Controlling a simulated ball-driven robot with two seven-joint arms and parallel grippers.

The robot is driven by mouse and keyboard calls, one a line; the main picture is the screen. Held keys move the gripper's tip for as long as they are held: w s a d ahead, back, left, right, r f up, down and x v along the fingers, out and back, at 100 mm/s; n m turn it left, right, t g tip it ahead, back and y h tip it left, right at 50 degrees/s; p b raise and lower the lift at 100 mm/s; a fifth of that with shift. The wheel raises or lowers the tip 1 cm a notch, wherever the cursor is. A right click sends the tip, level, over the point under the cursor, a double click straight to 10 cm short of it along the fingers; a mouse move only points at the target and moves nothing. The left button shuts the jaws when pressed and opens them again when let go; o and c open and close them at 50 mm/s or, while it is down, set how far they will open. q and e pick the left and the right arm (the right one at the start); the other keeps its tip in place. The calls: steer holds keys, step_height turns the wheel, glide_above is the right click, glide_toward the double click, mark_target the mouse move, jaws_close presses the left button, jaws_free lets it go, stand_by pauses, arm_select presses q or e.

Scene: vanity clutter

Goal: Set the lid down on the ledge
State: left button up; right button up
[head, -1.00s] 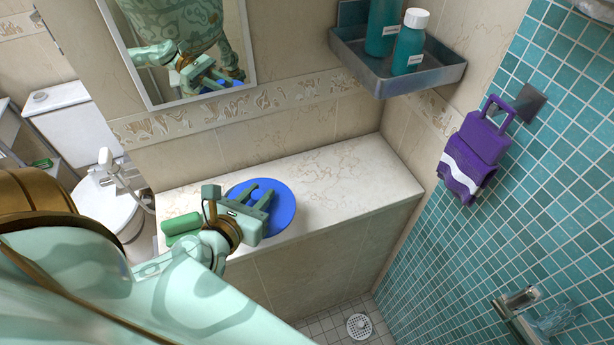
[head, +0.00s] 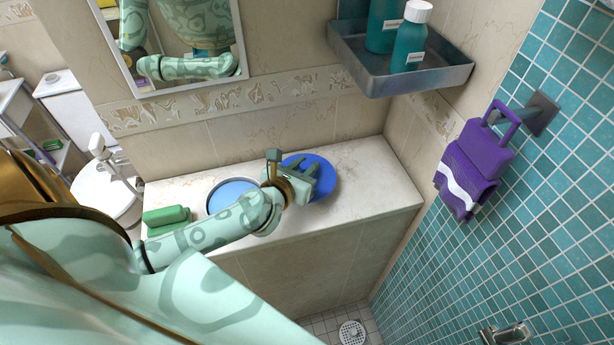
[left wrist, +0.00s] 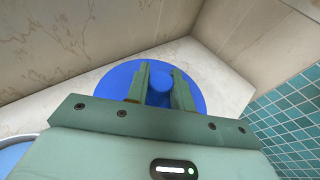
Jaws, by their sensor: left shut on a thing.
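The lid (head: 325,188) is a round blue disc with a knob, at the right part of the pale marble ledge (head: 375,180). It also shows in the left wrist view (left wrist: 115,82), with its knob (left wrist: 160,88) between my fingers. My left gripper (head: 318,172) is shut on the knob; its fingers also show in the left wrist view (left wrist: 160,92). The lid is level, over or on the ledge; I cannot tell whether it touches. A round container (head: 226,190) with a light blue inside stands left of the lid, partly behind my arm. My right gripper is not in view.
A green block-like object (head: 166,216) lies at the ledge's left end. A wall shelf (head: 440,78) with teal bottles (head: 408,50) hangs above the right end. A purple towel (head: 468,170) hangs on the tiled wall. Ledge right of the lid is clear.

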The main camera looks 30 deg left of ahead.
arm_select(q)
steer(key=shift+w+f, duration=0.2)
steer(key=shift+f, duration=0.05)
steer(key=shift+w+f+b, duration=0.2)
steer(key=shift+f+b, duration=0.5)
steer(key=shift+f, duration=1.05)
steer(key=shift+f, duration=0.1)
steer(key=o, duration=1)
steer(key=shift+s+r, duration=0.2)
steer(key=p+v, duration=0.1)
steer(key=v, duration=1)
steer(key=shift+s+r, duration=0.15)
steer(key=shift+s, duration=0.15)
